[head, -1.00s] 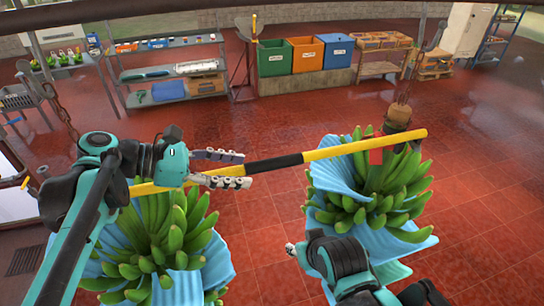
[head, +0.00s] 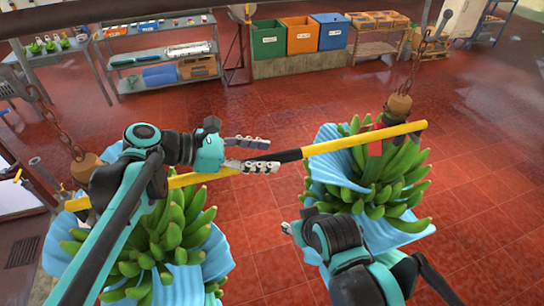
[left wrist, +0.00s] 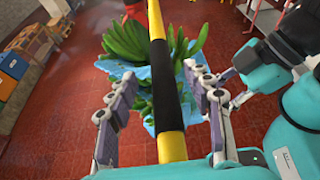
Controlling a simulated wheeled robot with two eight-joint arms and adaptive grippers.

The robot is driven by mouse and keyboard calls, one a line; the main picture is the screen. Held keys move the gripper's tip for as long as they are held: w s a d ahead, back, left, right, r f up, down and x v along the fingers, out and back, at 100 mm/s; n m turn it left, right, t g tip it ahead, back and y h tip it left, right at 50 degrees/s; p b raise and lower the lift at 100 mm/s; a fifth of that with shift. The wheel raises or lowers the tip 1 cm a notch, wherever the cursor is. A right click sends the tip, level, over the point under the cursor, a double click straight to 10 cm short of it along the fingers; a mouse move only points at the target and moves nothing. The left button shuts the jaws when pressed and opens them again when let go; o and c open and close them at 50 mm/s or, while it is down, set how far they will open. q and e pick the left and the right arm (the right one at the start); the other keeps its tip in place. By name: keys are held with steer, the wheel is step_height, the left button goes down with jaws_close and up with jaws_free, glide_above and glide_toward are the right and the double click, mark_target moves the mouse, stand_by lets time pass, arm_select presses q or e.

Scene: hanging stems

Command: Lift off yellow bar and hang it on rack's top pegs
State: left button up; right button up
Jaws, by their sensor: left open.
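The yellow bar (head: 350,143) with a black middle section (head: 289,156) slants across the head view, in front of two bunches of green bananas. Its right end is by the right bunch's hanger. My left gripper (head: 250,154) is open near the black section. In the left wrist view the bar (left wrist: 155,25) runs between the open fingers (left wrist: 165,110), with a gap on each side. My right gripper (head: 289,228) is low in the middle, in front of the right bunch and apart from the bar; its jaws are too small to judge.
The left banana bunch (head: 170,225) and right bunch (head: 385,175) hang in blue wrapping from chains (head: 415,55). Yellow-tipped rods (head: 18,176) show at the left edge. Shelves (head: 163,65) and coloured bins (head: 298,37) stand behind. Open red floor lies between.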

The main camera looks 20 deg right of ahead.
mark_target(265, 157)
arm_select(q)
steer(key=shift+s, duration=0.15)
steer(key=shift+c, duration=1.3)
jaws_close()
steer(key=shift+r, duration=0.15)
steer(key=shift+r, duration=0.25)
steer(key=r, duration=0.2)
steer(key=r+b, duration=0.1)
steer(key=shift+d+r, duration=0.35)
steer(key=s+d+r, duration=0.1)
steer(key=d+r, duration=0.2)
steer(key=d, duration=0.2)
steer(key=s+d+r+b, duration=0.1)
steer(key=d+r, duration=0.2)
steer(key=d, duration=0.2)
steer(key=shift+s+d+r, duration=0.2)
steer(key=shift+d+r, duration=0.1)
steer(key=shift+d, duration=0.1)
steer(key=shift+s, duration=0.1)
